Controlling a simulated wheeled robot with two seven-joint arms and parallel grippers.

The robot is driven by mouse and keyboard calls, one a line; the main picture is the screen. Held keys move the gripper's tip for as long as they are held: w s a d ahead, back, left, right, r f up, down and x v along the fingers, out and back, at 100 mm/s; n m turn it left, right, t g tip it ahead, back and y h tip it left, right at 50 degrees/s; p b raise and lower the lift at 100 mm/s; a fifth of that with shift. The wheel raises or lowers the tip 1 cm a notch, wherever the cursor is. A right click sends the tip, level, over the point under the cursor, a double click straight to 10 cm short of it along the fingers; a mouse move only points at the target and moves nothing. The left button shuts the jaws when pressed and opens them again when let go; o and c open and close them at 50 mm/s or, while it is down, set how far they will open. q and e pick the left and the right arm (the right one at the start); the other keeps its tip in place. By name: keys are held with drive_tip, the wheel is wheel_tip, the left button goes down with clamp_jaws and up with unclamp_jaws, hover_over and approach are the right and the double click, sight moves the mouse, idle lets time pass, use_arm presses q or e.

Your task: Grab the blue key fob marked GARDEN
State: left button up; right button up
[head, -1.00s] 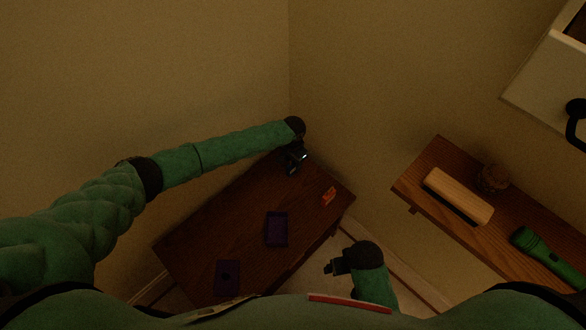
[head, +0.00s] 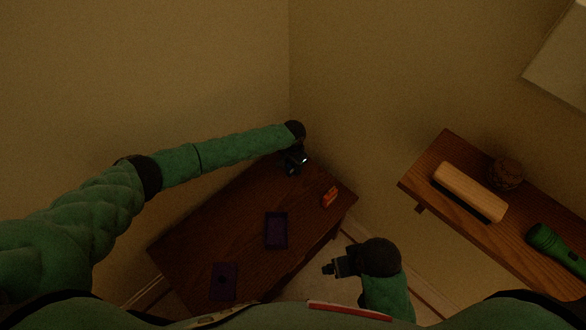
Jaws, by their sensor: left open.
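No blue key fob marked GARDEN can be made out in the head view. My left gripper (head: 297,162) is open over the far end of the dark wooden desk (head: 225,220), and it hides the surface under it. A small orange-red piece (head: 330,197) lies on the desk to the right of this gripper; any lettering is too small to read. My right gripper (head: 332,268) is low in the picture, off the desk's right edge and apart from the things on it. Its jaw opening is too dark and small to judge.
A dark purple open tray (head: 267,231) sits mid-desk. A flat dark purple piece (head: 223,270) lies near the front left. A wall shelf (head: 421,183) at right holds a wooden-backed brush (head: 470,188), a round brown jar (head: 507,173) and a green flashlight (head: 552,245). Walls meet behind the desk.

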use_arm(q)
clamp_jaws()
